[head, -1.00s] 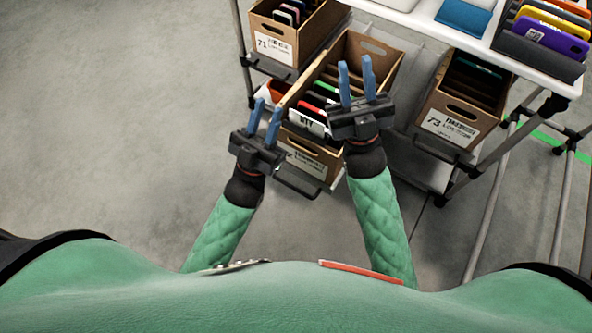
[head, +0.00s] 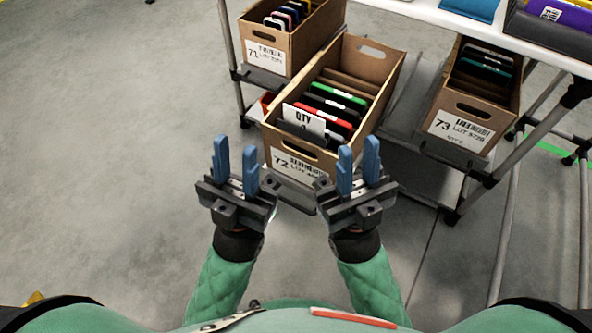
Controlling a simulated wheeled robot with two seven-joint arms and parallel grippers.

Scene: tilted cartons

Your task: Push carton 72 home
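Carton 72 (head: 298,164) is a brown open-topped box in the middle of the head view. It sticks out from the rack towards me, further than the cartons beside it. It holds several dark, red and green-edged items and a white QTY card (head: 303,121). My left gripper (head: 235,160) is open and empty, in front of the carton's near left corner. My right gripper (head: 358,162) is open and empty, by its near right corner, and its fingers overlap the carton's edge in the picture. I cannot tell whether either gripper touches the carton.
Carton 71 (head: 273,48) stands to the left and carton 73 (head: 458,128) to the right. A white shelf (head: 450,22) with a blue item and a purple item is above. Rack posts (head: 503,225) stand at right. The floor at left is clear.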

